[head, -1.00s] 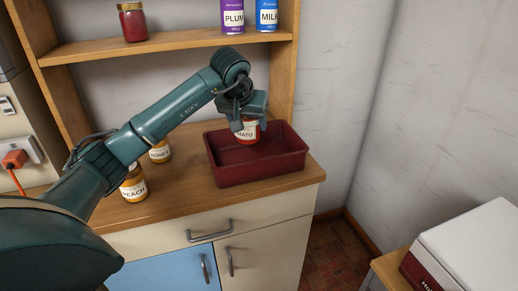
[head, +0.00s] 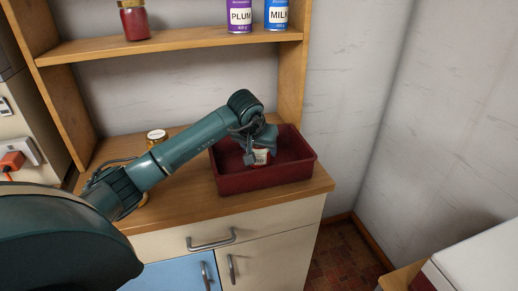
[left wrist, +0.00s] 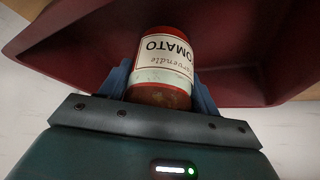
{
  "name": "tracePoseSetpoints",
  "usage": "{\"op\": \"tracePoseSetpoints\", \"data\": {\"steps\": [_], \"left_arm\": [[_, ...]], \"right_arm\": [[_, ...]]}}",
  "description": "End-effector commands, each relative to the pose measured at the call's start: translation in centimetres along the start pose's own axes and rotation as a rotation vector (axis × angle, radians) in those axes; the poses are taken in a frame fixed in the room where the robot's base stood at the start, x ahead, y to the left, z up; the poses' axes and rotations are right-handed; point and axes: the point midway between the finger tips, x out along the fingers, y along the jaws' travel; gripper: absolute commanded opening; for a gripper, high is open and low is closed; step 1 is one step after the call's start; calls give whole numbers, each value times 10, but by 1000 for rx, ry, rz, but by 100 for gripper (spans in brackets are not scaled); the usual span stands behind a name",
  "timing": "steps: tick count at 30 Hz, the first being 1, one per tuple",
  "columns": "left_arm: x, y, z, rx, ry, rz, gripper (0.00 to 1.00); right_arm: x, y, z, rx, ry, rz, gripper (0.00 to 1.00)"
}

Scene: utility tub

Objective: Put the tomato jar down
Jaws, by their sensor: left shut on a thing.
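The tomato jar (head: 261,157), with a white label and red lid, is inside the dark red tub (head: 262,181) on the wooden counter. My left gripper (head: 260,146) reaches down into the tub and is shut on the jar. In the left wrist view the jar (left wrist: 162,66) sits between the two blue fingers, its label upside down, with the tub's wall (left wrist: 240,70) behind it. Whether the jar's base touches the tub floor I cannot tell. My right gripper is not in view.
A honey jar (head: 157,137) stands on the counter behind my left arm. The shelf above holds a red jar (head: 134,20), a plum can (head: 239,16) and a milk can (head: 276,14). The counter's front right corner is bare.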

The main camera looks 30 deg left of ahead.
Motion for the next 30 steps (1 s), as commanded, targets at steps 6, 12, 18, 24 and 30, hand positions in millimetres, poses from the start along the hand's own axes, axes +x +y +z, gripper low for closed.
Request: {"op": "tracePoseSetpoints", "data": {"steps": [6, 12, 18, 24, 30], "left_arm": [[6, 0, 2, -1, 5, 0, 26], [8, 0, 3, -1, 5, 0, 26], [9, 0, 5, -1, 1, -1, 74], [9, 0, 5, -1, 1, 0, 84], [7, 0, 4, -1, 1, 0, 84]], "right_arm": [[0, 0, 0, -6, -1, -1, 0], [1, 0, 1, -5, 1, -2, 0], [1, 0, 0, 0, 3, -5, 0], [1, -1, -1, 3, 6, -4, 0], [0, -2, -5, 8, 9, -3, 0]]}}
